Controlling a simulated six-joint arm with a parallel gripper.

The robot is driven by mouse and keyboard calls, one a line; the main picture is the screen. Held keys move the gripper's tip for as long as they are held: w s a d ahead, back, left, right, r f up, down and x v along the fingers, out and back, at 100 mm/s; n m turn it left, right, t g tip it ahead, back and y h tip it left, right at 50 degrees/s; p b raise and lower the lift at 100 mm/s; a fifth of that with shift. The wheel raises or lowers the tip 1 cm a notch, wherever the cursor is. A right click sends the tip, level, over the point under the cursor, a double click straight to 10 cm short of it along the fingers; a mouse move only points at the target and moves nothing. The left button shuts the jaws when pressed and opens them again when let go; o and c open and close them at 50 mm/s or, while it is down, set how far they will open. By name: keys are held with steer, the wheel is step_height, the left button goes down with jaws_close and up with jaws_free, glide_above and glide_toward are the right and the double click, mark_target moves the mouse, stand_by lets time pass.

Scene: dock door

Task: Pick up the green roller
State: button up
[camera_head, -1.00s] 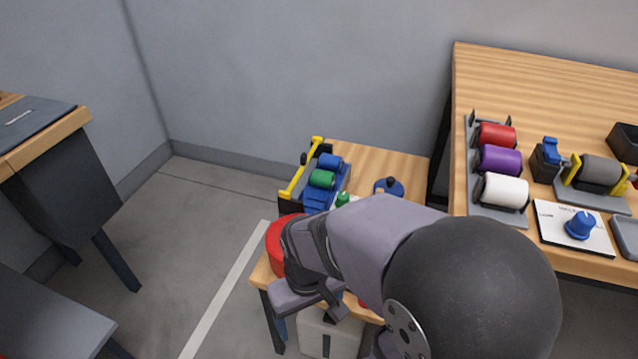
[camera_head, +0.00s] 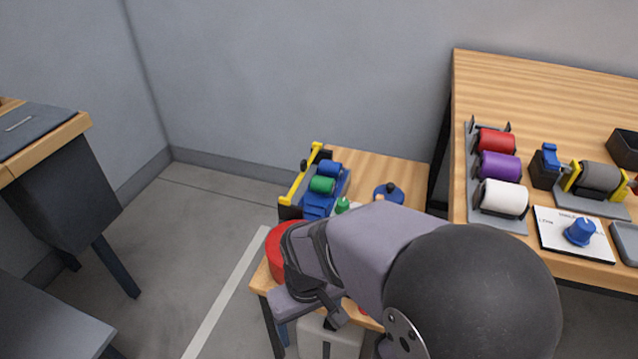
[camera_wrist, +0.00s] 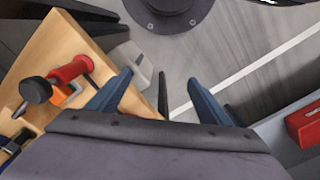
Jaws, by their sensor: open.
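The green roller (camera_head: 322,185) lies in a blue and black holder with a yellow bar (camera_head: 303,178) on the small wooden table, in the head view. A blue roller (camera_head: 330,168) sits just behind it. My gripper shows in the wrist view (camera_wrist: 152,88) with its two blue-grey fingers apart and nothing between them. It points down past the table's edge toward the floor. In the head view my arm covers the front of the small table, and the fingertips cannot be made out clearly. The green roller does not show clearly in the wrist view.
A red round container (camera_head: 283,252) and a blue round item (camera_head: 389,192) stand on the small table near my arm. A larger table (camera_head: 480,80) at the right bears red, purple and white rollers. Open floor (camera_head: 190,230) lies left of the small table.

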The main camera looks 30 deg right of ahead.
steer(key=shift+c, duration=1.2)
